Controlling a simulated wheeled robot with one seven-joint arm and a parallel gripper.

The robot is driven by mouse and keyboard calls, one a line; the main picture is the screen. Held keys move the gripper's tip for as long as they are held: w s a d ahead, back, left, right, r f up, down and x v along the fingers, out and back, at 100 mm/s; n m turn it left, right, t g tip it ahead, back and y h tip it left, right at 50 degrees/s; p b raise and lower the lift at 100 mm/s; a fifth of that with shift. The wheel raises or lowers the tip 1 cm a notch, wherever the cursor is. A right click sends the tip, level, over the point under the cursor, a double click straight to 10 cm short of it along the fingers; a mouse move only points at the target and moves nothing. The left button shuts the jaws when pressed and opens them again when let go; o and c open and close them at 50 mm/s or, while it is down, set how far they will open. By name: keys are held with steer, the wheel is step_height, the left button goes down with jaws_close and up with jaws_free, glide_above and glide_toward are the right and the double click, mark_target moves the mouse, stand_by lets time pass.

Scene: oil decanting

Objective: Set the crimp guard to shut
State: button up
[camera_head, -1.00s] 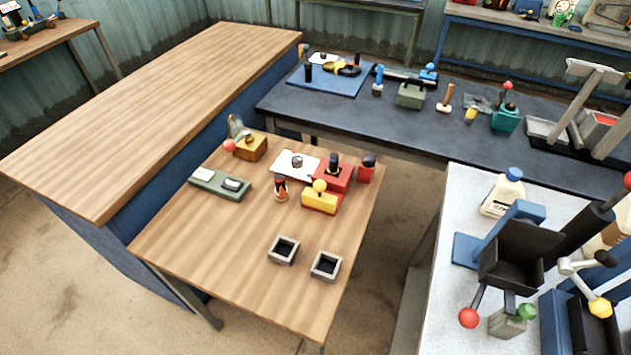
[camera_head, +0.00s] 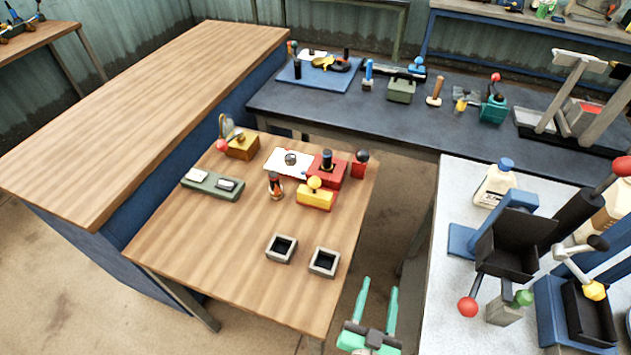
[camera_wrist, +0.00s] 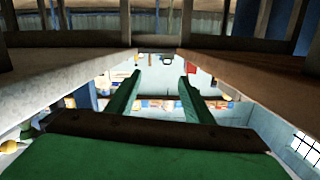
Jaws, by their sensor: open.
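No part is clearly recognisable as the crimp guard. One candidate is the dark open box-shaped cover (camera_head: 508,250) on a blue stand at the right, with a red-ball lever (camera_head: 468,306) below it. A similar blue device with a dark box (camera_head: 588,313) and a yellow knob stands nearer at the right edge. My gripper (camera_head: 379,290) is open and empty, with green fingers, at the bottom between the wooden table and the pale worktop, left of both devices and apart from them. In the wrist view my open gripper (camera_wrist: 161,76) has nothing between its fingers.
The wooden table (camera_head: 220,272) bears two square cups, a red block (camera_head: 328,170), a yellow block (camera_head: 315,200) and other small items. The pale worktop (camera_head: 452,205) also holds a white jug (camera_head: 494,185). A dark bench (camera_head: 320,118) with tools runs behind. The long wooden counter (camera_head: 150,105) is bare.

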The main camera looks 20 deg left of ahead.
mark_target(319, 186)
steer(key=w+a+r+n+y, duration=0.1)
steer(key=w+a+n+y, duration=0.1)
steer(key=w+a+y, duration=0.1)
steer(key=w+a+r+n+g+y, duration=0.1)
steer(key=w+a+r+n+y, duration=0.1)
steer(key=w, duration=0.4)
steer(key=w+a+r+n+g+y, duration=0.1)
steer(key=w+a+r+n+y, duration=0.1)
steer(key=w+a+n+y, duration=0.2)
steer(key=shift+w+a+r+y, duration=0.25)
steer(key=shift+w+a+y, duration=0.2)
steer(key=shift+w, duration=0.15)
steer(key=a+r+n+g+y, duration=0.2)
steer(key=n, duration=0.1)
steer(key=w+a+r+n+g+y, duration=0.1)
steer(key=n+y, duration=0.1)
steer(key=shift+a+r, duration=0.15)
steer(key=shift+a, duration=0.2)
steer(key=shift+n+g+y, duration=0.45)
steer(key=shift+n+g, duration=0.25)
steer(key=shift+n, duration=0.1)
steer(key=x, duration=1.1)
steer(key=shift+a+r, duration=0.35)
steer(key=shift+r, duration=0.05)
steer(key=shift+c, duration=0.2)
